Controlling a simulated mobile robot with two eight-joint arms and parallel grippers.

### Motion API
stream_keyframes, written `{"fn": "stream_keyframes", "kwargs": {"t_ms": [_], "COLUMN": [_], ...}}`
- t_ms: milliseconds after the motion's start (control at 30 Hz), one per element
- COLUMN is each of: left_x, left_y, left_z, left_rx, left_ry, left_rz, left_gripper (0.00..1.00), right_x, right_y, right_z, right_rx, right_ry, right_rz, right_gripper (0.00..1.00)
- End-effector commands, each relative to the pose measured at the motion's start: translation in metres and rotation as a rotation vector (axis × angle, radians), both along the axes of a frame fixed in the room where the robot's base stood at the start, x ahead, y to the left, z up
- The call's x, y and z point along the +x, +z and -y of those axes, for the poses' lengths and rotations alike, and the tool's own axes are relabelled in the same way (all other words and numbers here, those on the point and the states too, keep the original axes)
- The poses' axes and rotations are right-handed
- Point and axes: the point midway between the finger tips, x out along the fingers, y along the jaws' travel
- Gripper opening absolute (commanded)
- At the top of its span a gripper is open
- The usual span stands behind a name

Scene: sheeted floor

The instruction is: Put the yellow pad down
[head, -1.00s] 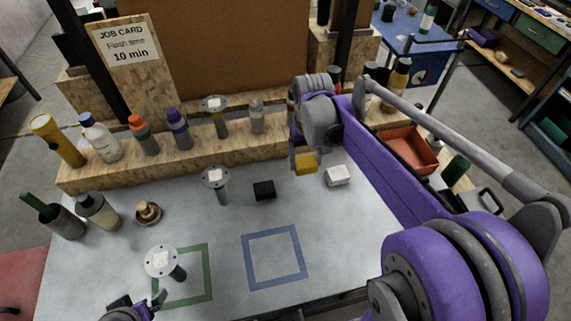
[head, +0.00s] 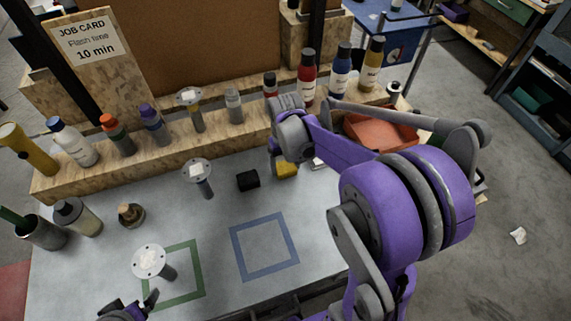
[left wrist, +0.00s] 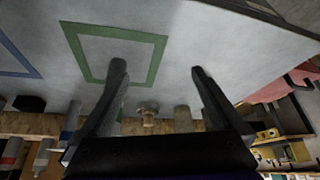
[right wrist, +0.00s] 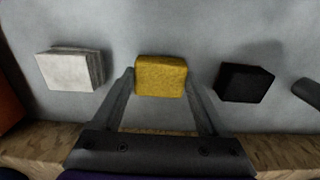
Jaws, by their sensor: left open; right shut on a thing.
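The yellow pad (head: 287,170) is low at the tabletop, between the black pad (head: 248,180) and the white pad (head: 318,164). I cannot tell whether its underside touches the table. My right gripper (head: 279,163) is shut on it; in the right wrist view the fingers (right wrist: 160,82) grip the yellow pad (right wrist: 160,76) from both sides. The white pad (right wrist: 68,70) and black pad (right wrist: 243,82) lie apart on either side. In the head view my arm partly hides the white pad. My left gripper (head: 130,310) is open and empty near the green square (head: 180,298).
A wooden ledge (head: 90,169) with several bottles runs along the back. Disc-topped posts (head: 200,170) stand on the table at left. A red tray (head: 375,132) is at right, behind my arm. The blue outlined square (head: 264,270) is empty.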

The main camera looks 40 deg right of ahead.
Motion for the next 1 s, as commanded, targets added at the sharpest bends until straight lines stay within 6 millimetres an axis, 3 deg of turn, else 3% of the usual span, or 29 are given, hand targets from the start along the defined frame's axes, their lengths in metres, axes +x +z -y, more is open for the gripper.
{"fn": "stream_keyframes", "kwargs": {"t_ms": [267, 300, 400, 767, 1000], "left_x": [-0.002, -0.001, -0.001, 0.001, 0.003], "left_y": [-0.005, -0.004, -0.003, 0.002, 0.008], "left_z": [0.0, 0.0, 0.0, 0.0, 0.0], "left_rx": [0.0, 0.0, 0.0, 0.0, 0.0], "left_ry": [0.0, 0.0, 0.0, 0.0, 0.0], "left_rz": [-0.003, -0.002, -0.002, 0.001, 0.005], "left_gripper": [1.0, 1.0, 1.0, 1.0, 1.0], "right_x": [0.0, 0.0, 0.0, 0.001, 0.001], "right_y": [-0.004, -0.003, -0.003, 0.007, 0.054], "right_z": [0.0, 0.0, 0.0, 0.0, 0.0], "right_rx": [0.0, 0.0, 0.0, 0.0, 0.0], "right_ry": [0.0, 0.0, 0.0, 0.0, -0.001], "right_rz": [-0.001, 0.0, 0.0, 0.001, 0.001], "right_gripper": [0.32, 0.84, 1.0, 1.0, 1.0]}}
